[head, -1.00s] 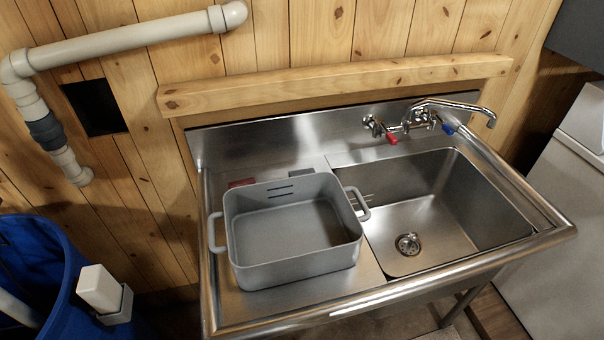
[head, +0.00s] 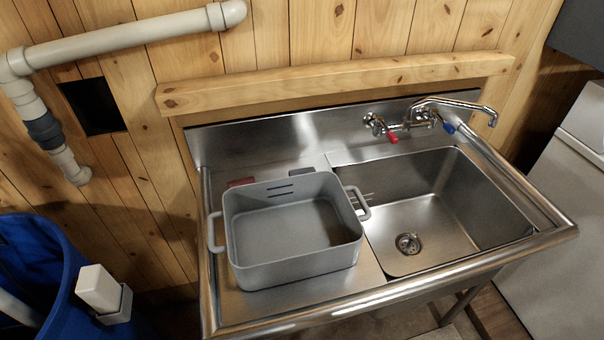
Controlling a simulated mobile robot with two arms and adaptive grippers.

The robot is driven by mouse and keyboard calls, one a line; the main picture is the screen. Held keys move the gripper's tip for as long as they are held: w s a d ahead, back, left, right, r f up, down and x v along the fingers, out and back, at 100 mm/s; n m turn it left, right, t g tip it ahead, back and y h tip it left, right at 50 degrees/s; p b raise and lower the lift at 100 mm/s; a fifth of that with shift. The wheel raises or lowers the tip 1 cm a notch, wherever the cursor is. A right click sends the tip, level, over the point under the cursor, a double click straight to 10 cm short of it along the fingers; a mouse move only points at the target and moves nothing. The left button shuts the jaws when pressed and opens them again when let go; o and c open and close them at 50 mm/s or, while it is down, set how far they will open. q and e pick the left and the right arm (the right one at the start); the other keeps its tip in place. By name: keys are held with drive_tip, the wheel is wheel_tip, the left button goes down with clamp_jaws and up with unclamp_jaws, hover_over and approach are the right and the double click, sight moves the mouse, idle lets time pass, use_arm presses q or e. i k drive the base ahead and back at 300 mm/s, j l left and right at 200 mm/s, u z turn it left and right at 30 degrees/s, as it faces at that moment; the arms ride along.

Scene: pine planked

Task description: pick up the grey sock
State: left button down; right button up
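No thing that I can clearly make out as a grey sock shows in the head view. A grey tub (head: 296,268) with a handle at each side stands on the drainboard, left of the sink basin. A darker patch shows on the right of its inner floor; I cannot tell whether it is shadow or cloth. A small flat grey item (head: 302,171) lies behind the tub, partly hidden by its rim; I cannot tell what it is. Neither of my grippers is in view.
A small red item (head: 241,182) lies behind the tub. The steel basin (head: 425,222) is empty, under a tap (head: 430,112) with red and blue handles. A blue bin (head: 35,262) stands at lower left. A grey pipe (head: 130,38) runs along the plank wall.

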sight(308, 169)
drive_tip(key=i+l+u, duration=0.2)
drive_tip(key=u, duration=0.3)
drive_tip(key=i+l+u, duration=0.1)
drive_tip(key=l+u, duration=0.35)
drive_tip(key=i+j, duration=0.05)
drive_tip(key=j, duration=0.05)
